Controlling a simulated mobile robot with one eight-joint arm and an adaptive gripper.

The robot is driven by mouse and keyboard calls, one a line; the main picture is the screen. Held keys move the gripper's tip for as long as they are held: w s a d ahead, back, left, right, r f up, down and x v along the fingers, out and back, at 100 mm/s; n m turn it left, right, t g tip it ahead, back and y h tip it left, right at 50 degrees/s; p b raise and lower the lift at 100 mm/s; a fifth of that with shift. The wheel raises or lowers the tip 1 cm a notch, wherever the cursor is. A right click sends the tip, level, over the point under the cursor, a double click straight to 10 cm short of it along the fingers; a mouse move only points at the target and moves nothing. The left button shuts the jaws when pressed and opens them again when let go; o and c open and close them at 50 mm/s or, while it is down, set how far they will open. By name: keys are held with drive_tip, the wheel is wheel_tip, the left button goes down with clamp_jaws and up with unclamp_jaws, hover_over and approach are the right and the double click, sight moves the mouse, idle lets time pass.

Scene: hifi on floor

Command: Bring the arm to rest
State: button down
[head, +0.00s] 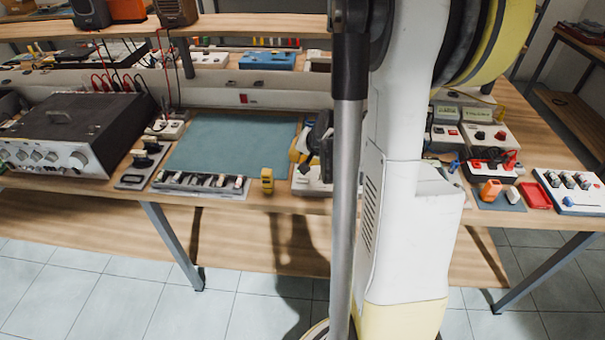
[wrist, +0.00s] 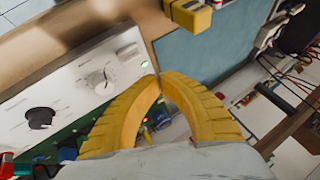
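My gripper (wrist: 160,76) shows in the wrist view with its two curved yellow fingers meeting at the tips. Nothing is held between them. It is over the workbench (head: 225,200), close to a white panel with knobs (wrist: 75,95); I cannot tell whether it touches the panel. In the head view my gripper is mostly hidden behind my arm, near the middle of the bench. My white arm and grey column fill the middle right of that view.
A yellow block (head: 267,181) stands at the bench's front edge, beside a teal mat (head: 230,140). A black amplifier (head: 75,130) is at left. The mat's middle is clear.

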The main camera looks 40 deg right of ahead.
drive_tip(key=shift+r, duration=0.7)
